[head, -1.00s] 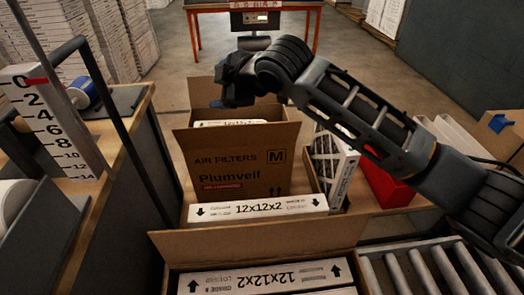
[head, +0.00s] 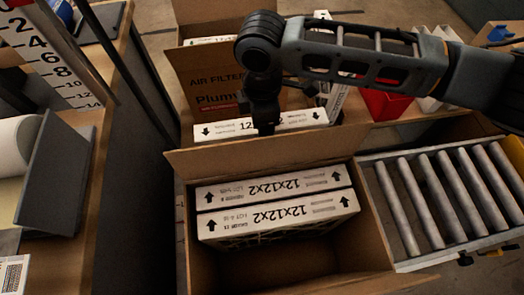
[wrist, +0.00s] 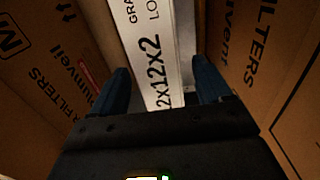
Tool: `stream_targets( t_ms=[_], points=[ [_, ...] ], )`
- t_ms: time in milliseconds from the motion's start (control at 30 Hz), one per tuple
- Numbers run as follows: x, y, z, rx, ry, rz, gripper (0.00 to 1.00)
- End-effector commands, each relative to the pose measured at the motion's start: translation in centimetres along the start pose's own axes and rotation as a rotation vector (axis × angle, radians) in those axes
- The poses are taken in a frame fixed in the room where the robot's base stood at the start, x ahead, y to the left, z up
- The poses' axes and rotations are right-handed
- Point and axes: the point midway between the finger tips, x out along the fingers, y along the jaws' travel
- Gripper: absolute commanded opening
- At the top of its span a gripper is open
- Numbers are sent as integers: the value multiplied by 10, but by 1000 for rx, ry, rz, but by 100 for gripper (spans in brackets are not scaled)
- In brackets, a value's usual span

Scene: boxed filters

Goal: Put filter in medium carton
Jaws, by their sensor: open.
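A white filter box marked 12x12x2 (head: 218,131) stands between the brown carton behind it (head: 192,75) and the open carton in front (head: 325,268). In the wrist view the filter (wrist: 150,45) runs between two brown walls. The wall on the left (wrist: 50,75) carries a boxed M, as the rear carton did in the earlier head view. My gripper (head: 266,128) points down at the filter's top edge. In the wrist view my gripper's (wrist: 163,80) blue fingers are apart, one on each side of the filter; contact cannot be told. My arm hides part of the rear carton.
The front carton holds two white filters (head: 275,188) at its far side, with free room nearer me. Another filter (head: 205,40) shows in the rear carton. A red bin (head: 388,104) stands right, above a roller conveyor (head: 440,200). A workbench (head: 115,170) is on the left.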

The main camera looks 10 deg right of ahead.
Motion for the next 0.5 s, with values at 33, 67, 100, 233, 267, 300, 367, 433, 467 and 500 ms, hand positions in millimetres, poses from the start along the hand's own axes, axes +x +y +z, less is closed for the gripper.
stream_targets(
  t_ms=[33, 67, 100, 233, 267, 300, 367, 433, 467, 500],
  points=[
    [7, 0, 0, 0, -2, -1, 78],
    [12, 0, 0, 0, -2, -1, 78],
    [16, 0, 0, 0, -1, 0, 78],
    [26, 0, 0, 0, -1, 0, 78],
    [27, 0, -1, 0, 0, 1, 78],
    [28, 0, -1, 0, 0, 1, 78],
    [28, 0, -1, 0, 1, 1, 78],
    [28, 0, -1, 0, 1, 1, 78],
    [28, 0, -1, 0, 1, 1, 78],
    [27, 0, -1, 0, 1, 1, 75]
  ],
)
